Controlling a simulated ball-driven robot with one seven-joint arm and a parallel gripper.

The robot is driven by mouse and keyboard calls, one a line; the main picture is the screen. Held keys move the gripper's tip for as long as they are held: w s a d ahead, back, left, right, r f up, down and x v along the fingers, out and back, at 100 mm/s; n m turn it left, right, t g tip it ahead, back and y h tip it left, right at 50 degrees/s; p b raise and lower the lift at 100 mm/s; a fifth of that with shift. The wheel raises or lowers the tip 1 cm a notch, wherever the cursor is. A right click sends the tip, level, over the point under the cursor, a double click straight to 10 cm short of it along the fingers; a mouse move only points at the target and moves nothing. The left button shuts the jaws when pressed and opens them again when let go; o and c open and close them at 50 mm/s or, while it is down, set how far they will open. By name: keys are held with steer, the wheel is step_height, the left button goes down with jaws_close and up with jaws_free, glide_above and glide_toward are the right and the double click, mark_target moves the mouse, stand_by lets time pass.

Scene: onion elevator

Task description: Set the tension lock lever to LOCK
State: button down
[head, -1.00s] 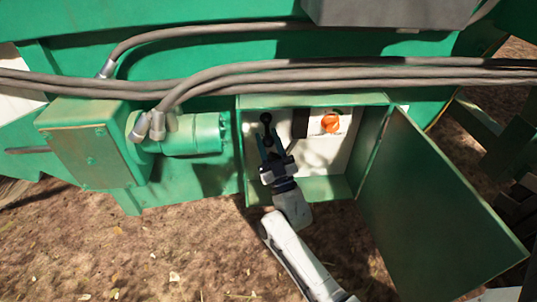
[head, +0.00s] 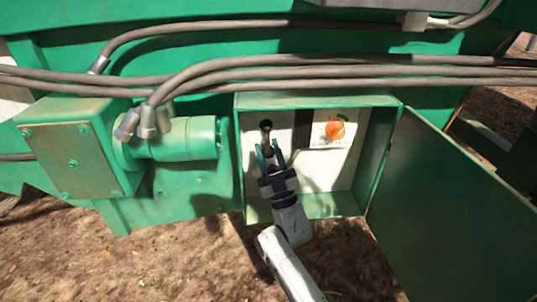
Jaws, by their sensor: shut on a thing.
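The black lever (head: 266,126) with a round knob on top stands at the left inside an open green control box (head: 310,101). I take it to be the tension lock lever; no LOCK marking is readable. My gripper (head: 269,152) reaches up into the box from below. Its teal fingers are on either side of the lower part of the lever and shut on it. The lever's knob stays above the fingertips. The lever's base is hidden behind my gripper.
An orange knob (head: 335,130) sits on a pale labelled panel to the right of the lever. The box's green door (head: 440,205) hangs open at the right. Grey hoses (head: 350,65) run above the box. A green motor housing (head: 180,138) stands at the left.

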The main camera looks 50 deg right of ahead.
steer(key=shift+f, duration=0.1)
steer(key=c, duration=0.8)
jaws_free()
steer(key=v, duration=1)
steer(key=shift+s+a+f+p, duration=0.1)
steer(key=shift+s+f+p, duration=0.15)
steer(key=shift+p, duration=0.1)
